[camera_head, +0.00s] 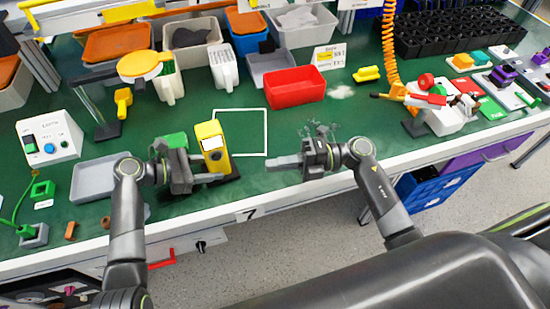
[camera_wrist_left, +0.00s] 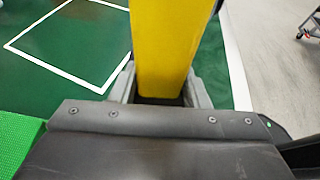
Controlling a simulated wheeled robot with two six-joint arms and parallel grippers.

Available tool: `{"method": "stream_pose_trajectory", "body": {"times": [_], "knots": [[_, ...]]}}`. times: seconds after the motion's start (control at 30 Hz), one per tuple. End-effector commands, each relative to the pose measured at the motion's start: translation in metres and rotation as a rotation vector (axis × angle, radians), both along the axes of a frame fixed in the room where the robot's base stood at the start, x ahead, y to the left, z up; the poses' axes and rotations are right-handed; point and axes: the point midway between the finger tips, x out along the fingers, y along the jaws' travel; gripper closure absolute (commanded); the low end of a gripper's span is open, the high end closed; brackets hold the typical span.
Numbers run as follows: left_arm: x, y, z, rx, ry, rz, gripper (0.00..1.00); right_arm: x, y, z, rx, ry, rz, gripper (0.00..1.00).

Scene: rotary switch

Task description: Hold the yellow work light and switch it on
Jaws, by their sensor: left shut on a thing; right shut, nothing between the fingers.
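The yellow work light (camera_head: 211,146) stands upright on the green bench, left of the white square outline. My left gripper (camera_head: 205,172) is shut on its lower part, coming from the left. In the left wrist view the yellow body (camera_wrist_left: 168,45) rises between my two fingers (camera_wrist_left: 160,92). My right gripper (camera_head: 290,162) is shut and empty, to the right of the light and apart from it, its fingers pointing left. The light's switch cannot be made out clearly in either view.
The white square outline (camera_head: 265,130) on the bench is empty. A grey tray (camera_head: 92,180) and a white box with buttons (camera_head: 48,138) lie to the left. A red bin (camera_head: 296,87) stands behind. The bench's front edge (camera_head: 290,195) runs close below both grippers.

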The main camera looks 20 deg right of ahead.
Motion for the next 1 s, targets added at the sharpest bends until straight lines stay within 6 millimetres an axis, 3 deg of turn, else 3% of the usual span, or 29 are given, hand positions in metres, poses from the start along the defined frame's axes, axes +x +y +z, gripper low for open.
{"method": "stream_pose_trajectory", "body": {"times": [0.03,0.07,0.27,0.53,0.67,1.0], "knots": [[0.0,0.0,0.001,-0.001,-0.002,0.0,0.82,0.0,0.0,0.0,0.0,0.0,0.0,1.0],[0.0,0.0,0.001,-0.001,-0.002,0.0,0.57,0.0,0.0,0.0,0.0,0.0,0.0,1.0],[0.0,0.0,0.001,-0.001,-0.001,0.0,0.33,0.0,0.0,0.0,0.0,0.0,0.0,1.0],[0.0,0.001,0.001,-0.001,-0.001,0.001,0.33,0.0,0.0,0.0,0.0,0.0,0.0,1.0],[0.0,0.011,0.004,0.001,-0.002,0.001,0.33,0.0,0.0,0.0,0.0,0.0,0.0,1.0],[-0.006,0.076,0.031,0.004,-0.003,0.001,0.33,0.0,0.0,0.0,0.0,0.0,0.0,1.0]]}}
